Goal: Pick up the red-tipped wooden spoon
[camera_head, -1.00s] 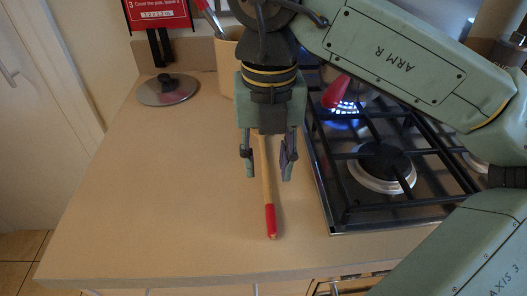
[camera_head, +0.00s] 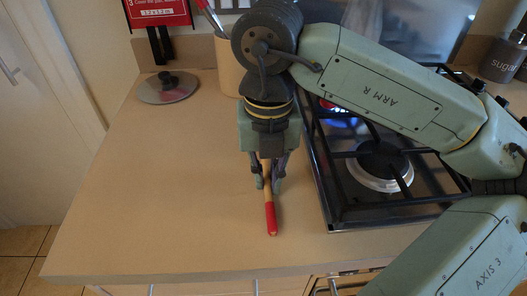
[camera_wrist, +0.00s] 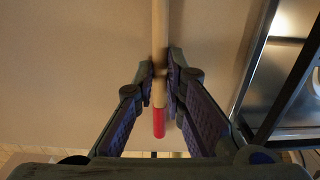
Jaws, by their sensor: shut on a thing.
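The red-tipped wooden spoon (camera_head: 271,214) lies on the counter, its red end toward the front edge. Its far part is hidden under my arm in the head view. My gripper (camera_head: 267,186) is over it, with a finger on each side of the wooden handle just behind the red part. In the wrist view my gripper (camera_wrist: 160,88) is shut on the spoon handle (camera_wrist: 159,45), and the red tip (camera_wrist: 159,122) shows between the fingers. I cannot tell any gap between spoon and counter.
A gas hob (camera_head: 380,205) with black grates stands close on the right, and a blue flame (camera_head: 337,120) burns at its back. A glass lid (camera_head: 168,88) lies at the back left, near a utensil pot (camera_head: 228,66). The counter's left and front are clear.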

